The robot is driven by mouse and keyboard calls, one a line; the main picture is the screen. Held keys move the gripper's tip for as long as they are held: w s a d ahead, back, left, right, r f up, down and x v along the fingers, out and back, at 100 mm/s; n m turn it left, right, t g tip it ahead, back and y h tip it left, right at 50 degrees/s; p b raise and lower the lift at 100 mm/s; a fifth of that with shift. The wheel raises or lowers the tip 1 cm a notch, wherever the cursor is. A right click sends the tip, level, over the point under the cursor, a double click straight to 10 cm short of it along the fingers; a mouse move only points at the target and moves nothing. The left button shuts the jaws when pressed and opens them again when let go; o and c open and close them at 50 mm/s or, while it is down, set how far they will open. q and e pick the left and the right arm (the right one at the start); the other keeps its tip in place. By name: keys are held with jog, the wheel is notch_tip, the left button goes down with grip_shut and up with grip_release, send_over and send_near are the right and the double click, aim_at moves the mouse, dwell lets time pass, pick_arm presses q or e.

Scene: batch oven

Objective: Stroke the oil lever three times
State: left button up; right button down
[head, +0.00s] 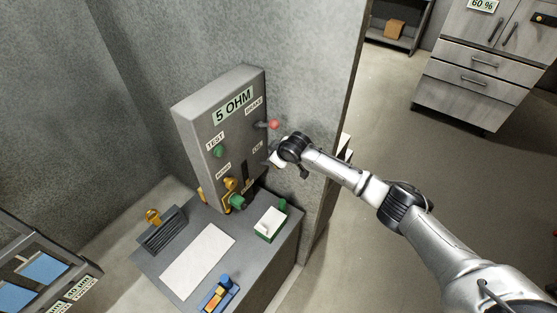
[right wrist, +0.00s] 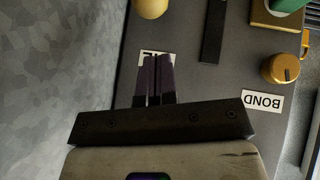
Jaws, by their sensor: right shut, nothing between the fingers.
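The grey panel box (head: 222,125) marked 5 OHM stands on the bench against the wall. Its OIL label (head: 257,147) is near its right edge. In the right wrist view a yellow ball (right wrist: 150,7) shows at the top edge, past the partly covered label; it looks like the oil lever's knob, its shaft not visible. My right gripper (head: 270,159) is at the right side of the panel. In the right wrist view its fingers (right wrist: 154,62) are shut and empty, over the OIL label and apart from the ball. My left gripper is not in view.
A red brake knob (head: 274,124) juts out above my right gripper. A green TEST button (head: 218,152) and an orange knob (right wrist: 281,68) by the BOND label are on the panel. A green-and-white box (head: 270,223) and a white sheet (head: 198,262) lie on the bench.

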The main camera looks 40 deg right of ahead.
jog(key=shift+s+d+f+p, duration=0.1)
jog(key=shift+d+f, duration=0.1)
jog(key=shift+f, duration=0.4)
jog(key=shift+s+d+f+p, duration=0.1)
jog(key=shift+d+f, duration=0.1)
jog(key=shift+f, duration=0.35)
jog(key=shift+s+d+f+p, duration=0.1)
jog(key=shift+d+f, duration=0.1)
jog(key=shift+f, duration=0.4)
